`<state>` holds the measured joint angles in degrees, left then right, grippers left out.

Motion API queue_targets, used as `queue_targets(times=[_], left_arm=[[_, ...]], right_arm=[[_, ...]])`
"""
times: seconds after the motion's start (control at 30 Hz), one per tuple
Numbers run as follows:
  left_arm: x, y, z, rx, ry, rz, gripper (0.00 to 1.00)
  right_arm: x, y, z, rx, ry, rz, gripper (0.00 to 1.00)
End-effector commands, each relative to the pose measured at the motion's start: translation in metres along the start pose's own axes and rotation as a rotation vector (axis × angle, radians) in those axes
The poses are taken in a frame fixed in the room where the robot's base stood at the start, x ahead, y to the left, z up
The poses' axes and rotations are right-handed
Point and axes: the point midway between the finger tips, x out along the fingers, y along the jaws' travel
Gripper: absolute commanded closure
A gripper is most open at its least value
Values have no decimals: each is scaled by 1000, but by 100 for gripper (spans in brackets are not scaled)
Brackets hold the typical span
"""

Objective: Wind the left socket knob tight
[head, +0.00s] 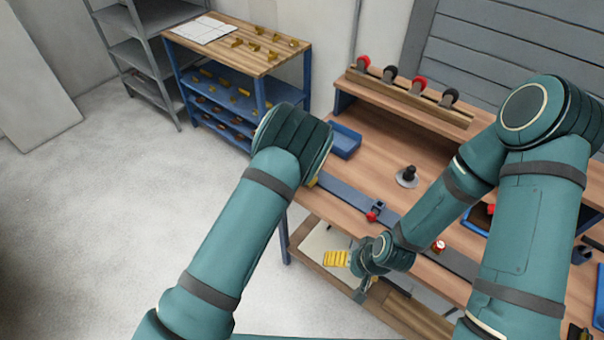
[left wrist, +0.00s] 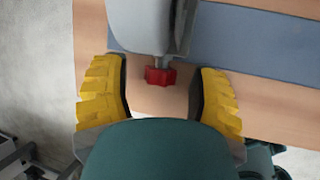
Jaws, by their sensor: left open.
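In the left wrist view a red knob (left wrist: 160,76) sits on a short metal stem at the end of a grey socket body (left wrist: 150,25). My left gripper (left wrist: 163,95) is open, its ribbed yellow fingers on either side of the knob with a gap to each. In the head view my left arm hides this knob; only a sliver of yellow finger (head: 312,181) shows by the bench edge. My right gripper (head: 352,274) hangs low before the bench front, with a ribbed yellow finger visible; its opening is unclear.
A blue-grey rail (head: 344,194) runs along the bench, with another red knob (head: 371,216) on a clamp and a red-and-white piece (head: 438,246) farther right. A black-handled piece (head: 407,176) and blue tray (head: 344,141) stand behind. Floor at left is clear.

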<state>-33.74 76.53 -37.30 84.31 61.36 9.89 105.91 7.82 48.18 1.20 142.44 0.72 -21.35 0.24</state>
Motion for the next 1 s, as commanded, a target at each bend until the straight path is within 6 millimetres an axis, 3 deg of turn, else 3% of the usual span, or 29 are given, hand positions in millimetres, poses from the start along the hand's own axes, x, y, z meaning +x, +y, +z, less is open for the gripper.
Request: queue_targets(times=[0.53, 0.7, 1.0], left_arm=[[-98, -1, 1, 2, -2, 0, 40], [-111, -1, 0, 2, -1, -1, 40], [-113, -1, 0, 1, 0, -1, 40]], right_arm=[[0, 0, 0, 0, 0, 0, 0], [0, 0, 0, 0, 0, 0, 0], [0, 0, 0, 0, 0, 0, 0]])
